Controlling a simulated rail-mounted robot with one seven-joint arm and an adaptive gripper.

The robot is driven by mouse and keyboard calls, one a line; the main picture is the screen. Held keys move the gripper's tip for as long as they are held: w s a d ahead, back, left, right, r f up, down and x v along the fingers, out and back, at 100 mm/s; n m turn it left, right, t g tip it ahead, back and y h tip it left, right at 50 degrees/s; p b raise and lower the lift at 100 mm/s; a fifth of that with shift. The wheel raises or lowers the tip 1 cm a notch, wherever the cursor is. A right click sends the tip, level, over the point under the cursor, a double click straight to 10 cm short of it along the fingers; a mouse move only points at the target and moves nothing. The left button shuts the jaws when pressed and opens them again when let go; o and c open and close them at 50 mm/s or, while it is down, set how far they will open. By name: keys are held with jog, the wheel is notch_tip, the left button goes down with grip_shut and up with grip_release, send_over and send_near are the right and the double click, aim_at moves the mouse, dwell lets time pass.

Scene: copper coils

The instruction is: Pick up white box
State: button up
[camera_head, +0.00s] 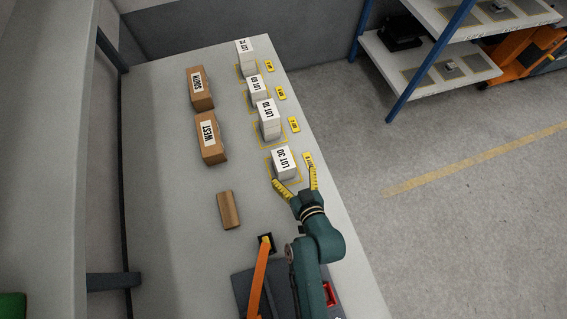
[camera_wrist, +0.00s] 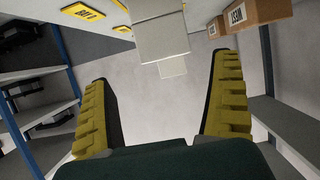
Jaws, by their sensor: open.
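Several white boxes stand in a row along the right side of the table. The nearest white box (camera_head: 284,163) has a label that reads LOT 30. Behind it are a stacked-looking white box (camera_head: 268,121), a smaller white box (camera_head: 257,92) and a tall white box (camera_head: 246,57) at the far end. My gripper (camera_head: 295,173) is open and empty, at the near side of the LOT 30 box, its yellow fingers spread. In the wrist view, a white box (camera_wrist: 160,38) shows at the top, beyond the spread fingers. I cannot tell whether the fingers touch it.
Brown boxes marked SOUTH (camera_head: 201,90) and WEST (camera_head: 210,138) stand left of the row. A small brown block (camera_head: 228,210) lies nearer. Yellow tags (camera_head: 294,125) lie along the right edge of the grey table (camera_head: 165,200). A blue-framed shelf (camera_head: 430,62) stands across the floor.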

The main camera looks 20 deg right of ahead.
aim_at(286, 165)
jog(key=b+x, duration=0.1)
jog(key=x, duration=0.2)
jog(key=b+x, duration=0.2)
jog(key=x, duration=0.1)
jog(key=b+x, duration=0.1)
jog(key=x, duration=0.1)
jog(key=shift+a+b, duration=0.4)
jog(key=shift+w, duration=0.25)
jog(key=shift+r, duration=0.1)
jog(key=c, duration=1.4)
